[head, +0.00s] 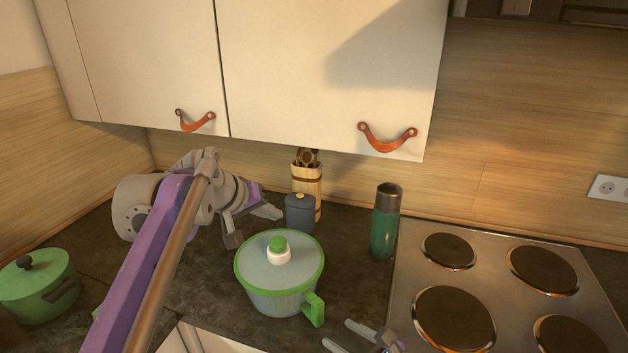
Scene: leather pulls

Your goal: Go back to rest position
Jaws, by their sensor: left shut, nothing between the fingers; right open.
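My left arm reaches in from the lower left, and its purple and grey gripper (256,228) is over the dark counter, behind and left of the green-rimmed pot. It is shut with nothing held. My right gripper (342,336) shows only at the bottom edge, in front of the pot and left of the stove. Its two fingers are spread and empty; most of the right arm is out of frame. The upper cabinet doors are closed, with a left leather pull (195,122) and a right leather pull (387,138); neither gripper touches them.
A lidded pot (278,280) stands mid-counter. Behind it are a dark blue jar (299,213) and a utensil holder (307,178). A green bottle (385,222) stands beside the stove (507,262). A green pot (38,288) is at far left. Upper cabinets (330,60) overhang.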

